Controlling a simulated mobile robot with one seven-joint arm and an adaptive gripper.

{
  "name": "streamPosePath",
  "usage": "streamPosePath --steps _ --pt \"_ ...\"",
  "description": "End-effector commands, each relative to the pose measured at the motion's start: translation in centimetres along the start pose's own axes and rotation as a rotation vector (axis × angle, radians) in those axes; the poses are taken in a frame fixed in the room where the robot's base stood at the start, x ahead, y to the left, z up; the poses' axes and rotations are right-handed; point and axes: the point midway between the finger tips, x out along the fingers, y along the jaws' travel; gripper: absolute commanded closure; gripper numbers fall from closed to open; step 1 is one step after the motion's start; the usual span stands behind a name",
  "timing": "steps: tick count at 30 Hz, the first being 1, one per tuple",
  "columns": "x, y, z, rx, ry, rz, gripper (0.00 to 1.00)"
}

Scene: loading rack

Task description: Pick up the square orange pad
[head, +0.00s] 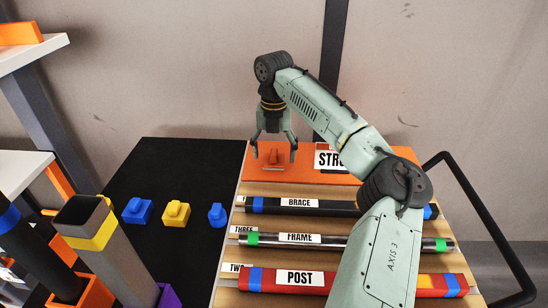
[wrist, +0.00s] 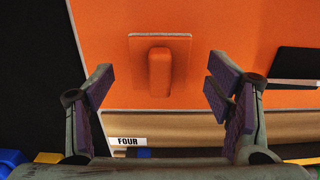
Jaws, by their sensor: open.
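The square orange pad (wrist: 160,65) has a raised orange handle and lies on a larger orange board (wrist: 105,25) of nearly the same colour. In the head view the pad (head: 275,160) shows near the board's left end. My gripper (head: 274,152) is open and empty, pointing down over the pad. In the wrist view the pad's handle stands between my open fingers (wrist: 160,82), a little farther forward than their tips. I cannot tell the exact height gap between fingers and handle.
Several labelled bars lie on the wooden rack: BRACE (head: 299,203), FRAME (head: 300,238) and POST (head: 300,278). A STRUT-like label, partly hidden, is on the orange board. Blue and yellow blocks (head: 176,213) sit on the black surface at left. A grey post (head: 95,240) stands at front left.

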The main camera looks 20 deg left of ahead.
Motion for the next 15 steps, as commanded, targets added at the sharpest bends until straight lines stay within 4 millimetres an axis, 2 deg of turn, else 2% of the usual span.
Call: streamPosePath --steps 9,15 --pt "0.61 0.0 0.0 0.0 -0.001 0.001 0.27" --pt "0.59 0.01 0.0 0.0 -0.001 0.001 0.41"
